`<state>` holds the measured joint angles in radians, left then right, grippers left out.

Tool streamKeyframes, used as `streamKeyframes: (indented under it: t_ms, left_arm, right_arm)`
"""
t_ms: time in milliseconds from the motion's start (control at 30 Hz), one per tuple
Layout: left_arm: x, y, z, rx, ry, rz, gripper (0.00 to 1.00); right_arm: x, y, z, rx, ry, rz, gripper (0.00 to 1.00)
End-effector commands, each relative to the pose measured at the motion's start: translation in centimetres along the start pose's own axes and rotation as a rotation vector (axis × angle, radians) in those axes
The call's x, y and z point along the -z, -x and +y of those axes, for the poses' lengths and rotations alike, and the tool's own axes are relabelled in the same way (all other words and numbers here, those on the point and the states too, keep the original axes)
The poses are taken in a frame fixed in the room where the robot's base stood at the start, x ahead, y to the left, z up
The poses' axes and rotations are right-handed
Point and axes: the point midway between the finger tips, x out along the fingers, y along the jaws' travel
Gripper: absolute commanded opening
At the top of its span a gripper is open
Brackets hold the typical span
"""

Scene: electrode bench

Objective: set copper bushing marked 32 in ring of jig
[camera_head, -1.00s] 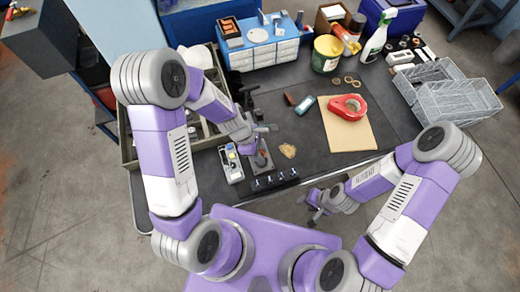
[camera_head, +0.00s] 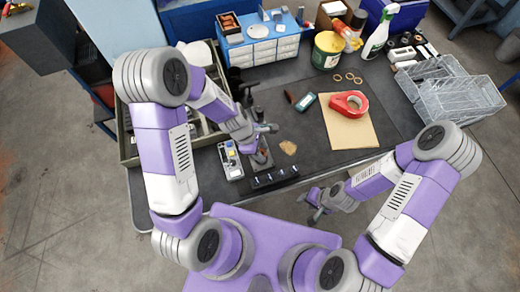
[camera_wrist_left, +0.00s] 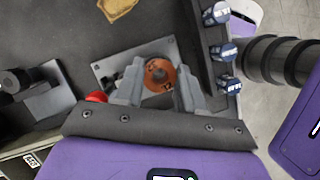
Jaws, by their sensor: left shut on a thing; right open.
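No number is legible. In the head view, my left gripper (camera_head: 262,130) is over the plate area on the bench's left part. My right gripper (camera_head: 318,204) is open and empty, off the bench's front edge.
A strip with several blue-capped posts (camera_wrist_left: 222,48) stands close beside the plate. A tan piece (camera_head: 288,147) lies right of the jig. A meter-like device (camera_head: 230,160) is at its left. A red tape roll (camera_head: 350,103) sits on a tan board (camera_head: 350,131). Wire baskets (camera_head: 456,98) stand far right.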

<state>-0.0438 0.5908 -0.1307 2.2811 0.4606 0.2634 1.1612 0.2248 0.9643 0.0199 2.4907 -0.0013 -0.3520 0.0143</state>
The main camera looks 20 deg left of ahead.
Motion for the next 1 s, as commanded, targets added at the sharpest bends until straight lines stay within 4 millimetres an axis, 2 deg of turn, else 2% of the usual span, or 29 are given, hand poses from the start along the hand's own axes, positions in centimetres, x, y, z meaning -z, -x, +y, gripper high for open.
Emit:
streamKeyframes:
  t_ms: [833,867,1000]
  left_arm:
    - [0.2,-0.49,0.01,0.0,0.0,0.0,0.06]
    - [0.17,-0.41,0.02,0.0,0.0,0.0,0.43]
    - [0.16,-0.38,0.06,-0.002,-0.001,0.0,0.65]
  right_arm:
    - [0.01,-0.44,0.17,0.0,0.0,0.0,0.43]
    - [0.01,-0.37,0.14,0.0,0.0,0.0,0.43]
    - [0.01,-0.34,0.13,0.0,0.0,0.0,0.43]
